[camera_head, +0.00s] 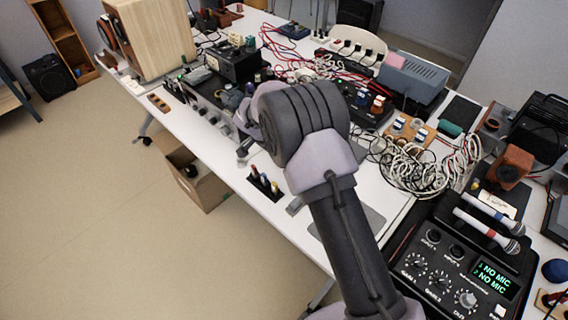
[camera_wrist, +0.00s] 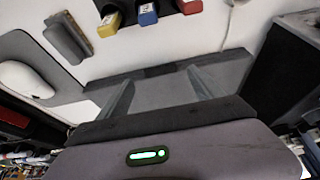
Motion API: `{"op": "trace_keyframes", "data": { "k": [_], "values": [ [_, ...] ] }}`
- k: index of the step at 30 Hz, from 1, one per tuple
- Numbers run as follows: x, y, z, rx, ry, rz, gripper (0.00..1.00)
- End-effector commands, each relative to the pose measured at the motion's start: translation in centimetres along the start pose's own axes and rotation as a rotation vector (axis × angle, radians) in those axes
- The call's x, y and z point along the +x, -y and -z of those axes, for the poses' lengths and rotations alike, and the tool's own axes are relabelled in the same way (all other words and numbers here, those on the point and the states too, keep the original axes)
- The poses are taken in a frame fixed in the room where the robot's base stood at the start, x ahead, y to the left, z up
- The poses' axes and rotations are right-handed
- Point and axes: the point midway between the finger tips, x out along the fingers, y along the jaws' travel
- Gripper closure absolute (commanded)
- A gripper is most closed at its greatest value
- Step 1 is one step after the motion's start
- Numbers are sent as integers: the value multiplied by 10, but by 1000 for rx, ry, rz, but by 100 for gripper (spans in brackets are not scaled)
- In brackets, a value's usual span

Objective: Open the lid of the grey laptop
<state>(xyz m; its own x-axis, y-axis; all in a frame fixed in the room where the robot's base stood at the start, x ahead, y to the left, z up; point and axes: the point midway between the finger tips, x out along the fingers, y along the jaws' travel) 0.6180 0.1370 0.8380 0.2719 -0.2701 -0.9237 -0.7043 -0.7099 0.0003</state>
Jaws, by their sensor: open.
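A flat grey slab, which looks like the closed laptop (camera_wrist: 225,72), lies under my gripper in the wrist view, with a dark strip along its far edge.
A black holder with yellow, blue and red-ended pieces (camera_wrist: 147,14) lies beyond the slab. A white mouse (camera_wrist: 22,78) is at left. A black audio unit (camera_head: 440,262) with lit display stands at right; tangled white cables (camera_head: 425,165) lie behind it.

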Motion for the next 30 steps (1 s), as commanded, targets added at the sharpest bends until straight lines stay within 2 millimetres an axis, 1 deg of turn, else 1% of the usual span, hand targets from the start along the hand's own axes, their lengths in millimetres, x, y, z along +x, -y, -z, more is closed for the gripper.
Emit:
{"op": "trace_keyframes", "data": {
  "k": [1, 3, 6, 10, 17, 20, 21, 23, 24, 28, 29, 30],
  "values": [
    [12, 0, -1, 1, 0, -1, 24],
    [22, 0, -1, 0, 1, -1, 24],
    [31, 0, 0, 0, 0, 0, 24],
    [36, 0, 0, 0, 0, 0, 24],
    [36, 0, 0, 0, 0, 0, 24],
    [36, 0, 0, 0, 0, 0, 41],
    [36, 0, 0, 0, 0, 0, 49],
    [36, 0, 0, 0, 0, 0, 61],
    [36, 0, 0, 0, 0, 0, 69],
    [36, 0, 0, 0, 0, 0, 94],
    [36, 0, 0, 0, 1, 0, 100],
    [36, 0, 0, 0, 1, 0, 100]
  ]
}}
